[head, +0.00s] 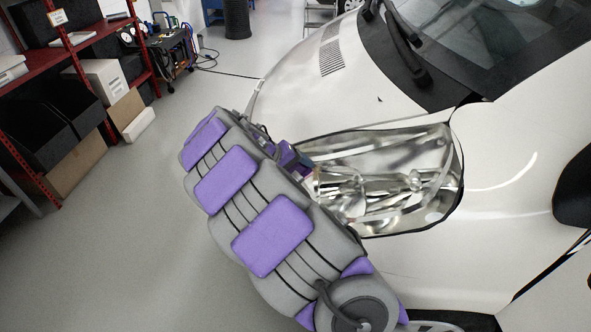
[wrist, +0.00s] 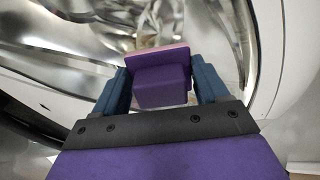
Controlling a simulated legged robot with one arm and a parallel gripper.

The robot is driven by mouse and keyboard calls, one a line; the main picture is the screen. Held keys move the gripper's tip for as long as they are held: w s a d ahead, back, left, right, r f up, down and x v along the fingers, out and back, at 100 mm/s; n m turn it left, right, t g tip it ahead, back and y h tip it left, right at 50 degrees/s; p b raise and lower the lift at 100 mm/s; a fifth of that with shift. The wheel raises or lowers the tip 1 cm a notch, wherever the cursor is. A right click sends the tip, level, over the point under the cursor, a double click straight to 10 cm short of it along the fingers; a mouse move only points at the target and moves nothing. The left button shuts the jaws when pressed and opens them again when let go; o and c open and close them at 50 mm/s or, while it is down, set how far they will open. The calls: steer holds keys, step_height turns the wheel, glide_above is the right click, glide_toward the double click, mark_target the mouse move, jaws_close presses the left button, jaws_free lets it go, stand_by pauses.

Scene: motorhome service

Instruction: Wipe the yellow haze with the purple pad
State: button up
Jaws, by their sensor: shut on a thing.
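The purple pad (wrist: 163,86) is a block with a pinkish face plate, held between the two blue fingers of my gripper (wrist: 161,84). Its pink face points toward the clear headlight lens (head: 390,185) of the white vehicle. I cannot tell whether it touches the lens. In the head view my gripper (head: 292,160) is at the left edge of the headlight, mostly hidden behind my arm. No distinct yellow haze stands out on the lens in either view; any under the pad is hidden.
The vehicle's white hood (head: 310,85) and windshield wipers (head: 405,45) lie above the headlight. A red shelf (head: 70,45) with boxes and a tool cart (head: 170,55) stand at the far left. The grey floor (head: 110,240) between is clear.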

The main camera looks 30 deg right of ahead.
mark_target(312, 171)
steer(key=shift+x, duration=0.8)
steer(key=shift+s+d+r, duration=0.8)
steer(key=shift+s+r, duration=0.15)
steer(key=shift+s, duration=0.05)
steer(key=shift+s+d+r+p, duration=0.15)
steer(key=shift+s+d+p, duration=0.15)
steer(key=shift+s, duration=0.1)
steer(key=shift+w+a+f+b, duration=0.75)
steer(key=shift+w+a+f, duration=0.35)
steer(key=shift+w+f, duration=0.2)
steer(key=shift+r, duration=0.1)
